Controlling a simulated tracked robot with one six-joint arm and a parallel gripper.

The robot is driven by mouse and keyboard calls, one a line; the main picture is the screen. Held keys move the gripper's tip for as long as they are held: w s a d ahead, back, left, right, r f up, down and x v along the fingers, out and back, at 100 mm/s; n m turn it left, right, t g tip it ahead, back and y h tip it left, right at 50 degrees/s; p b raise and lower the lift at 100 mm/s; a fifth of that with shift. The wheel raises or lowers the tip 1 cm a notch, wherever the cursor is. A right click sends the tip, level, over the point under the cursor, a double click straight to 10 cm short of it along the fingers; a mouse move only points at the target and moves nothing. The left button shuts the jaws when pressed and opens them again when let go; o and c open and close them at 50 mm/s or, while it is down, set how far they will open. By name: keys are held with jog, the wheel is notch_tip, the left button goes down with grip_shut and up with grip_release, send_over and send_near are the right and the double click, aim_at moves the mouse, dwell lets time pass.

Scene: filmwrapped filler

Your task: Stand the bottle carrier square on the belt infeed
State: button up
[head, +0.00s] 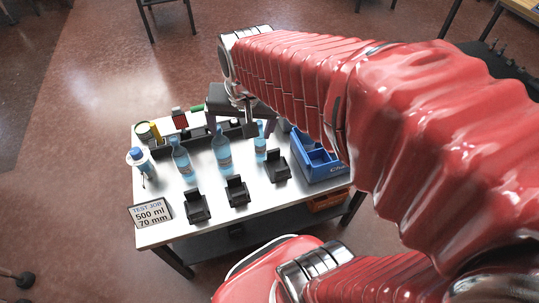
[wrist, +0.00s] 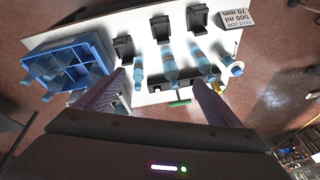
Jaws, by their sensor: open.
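The blue bottle carrier (head: 322,166) stands at the right end of the white table, partly hidden behind my arm. In the wrist view the carrier (wrist: 84,49) is at the left, with open compartments and several pale blue bottles (wrist: 52,76) at its near side. My gripper (head: 240,128) is open and empty above the back of the table, to the left of the carrier in the head view. In the wrist view its two dark fingers (wrist: 158,78) are wide apart, with the carrier outside them. I cannot clearly pick out the belt infeed.
Three blue bottles (head: 222,152) stand mid-table, before a low dark strip (head: 200,142). Three black holders (head: 237,192) line the front. A sign (head: 150,213) reads "TEST JOB 500 ml 70 mm". A white-and-blue bottle (head: 139,160) stands at the left edge.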

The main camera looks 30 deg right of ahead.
jog(key=shift+o, duration=1.3)
jog(key=w+d+f+m+g, duration=0.2)
jog(key=w+d+f+m, duration=0.5)
jog(key=d+f, duration=0.1)
jog(key=shift+d+f, duration=0.2)
jog(key=shift+f, duration=0.65)
jog(key=m+g, duration=0.2)
jog(key=m, duration=0.5)
send_over(277, 162)
jog(key=s+a, duration=0.2)
jog(key=s, duration=0.1)
notch_tip(277, 162, down, 14)
jog(key=shift+w+d+y, duration=0.15)
jog(key=shift+w+y, duration=0.1)
jog(key=shift+y, duration=0.05)
jog(key=shift+f, duration=0.1)
jog(key=shift+f, duration=4.2)
jog(key=shift+f, duration=2.6)
